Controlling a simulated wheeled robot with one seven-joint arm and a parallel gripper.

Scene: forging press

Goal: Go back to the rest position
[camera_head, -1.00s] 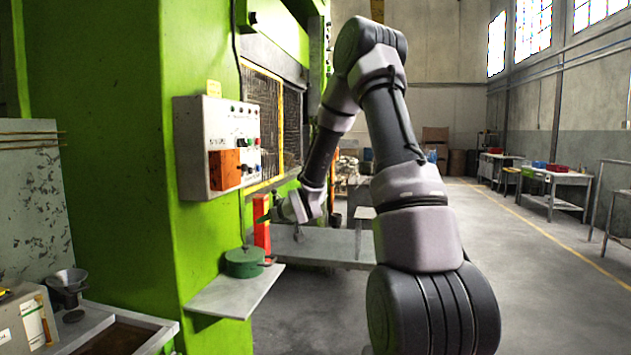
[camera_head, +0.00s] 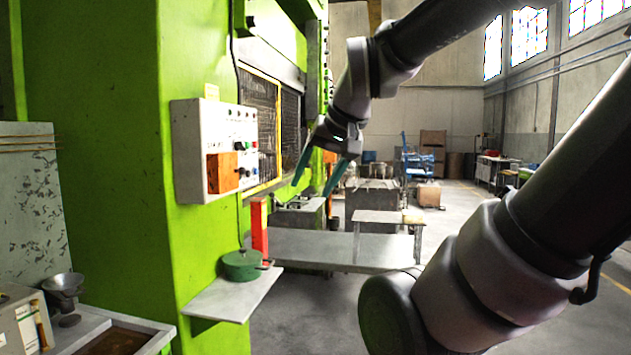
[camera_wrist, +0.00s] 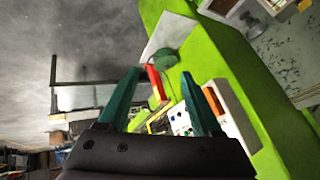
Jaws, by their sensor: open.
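My gripper (camera_head: 322,175) is open and empty, raised in front of the green press (camera_head: 95,130), its teal fingers pointing down. The same gripper (camera_wrist: 160,98) shows in the wrist view with its two fingers spread and nothing between them held. A control box (camera_head: 215,150) with buttons and an orange part is mounted on the press, left of my gripper. The box (camera_wrist: 222,110) is partly hidden behind a finger in the wrist view.
A grey shelf (camera_head: 225,302) juts from the press, bearing a green pot (camera_head: 242,265). A red post (camera_head: 260,228) stands behind it. A low grey table (camera_head: 325,248) and a small table (camera_head: 385,217) stand beyond. Open floor (camera_head: 300,300) lies right of the shelf.

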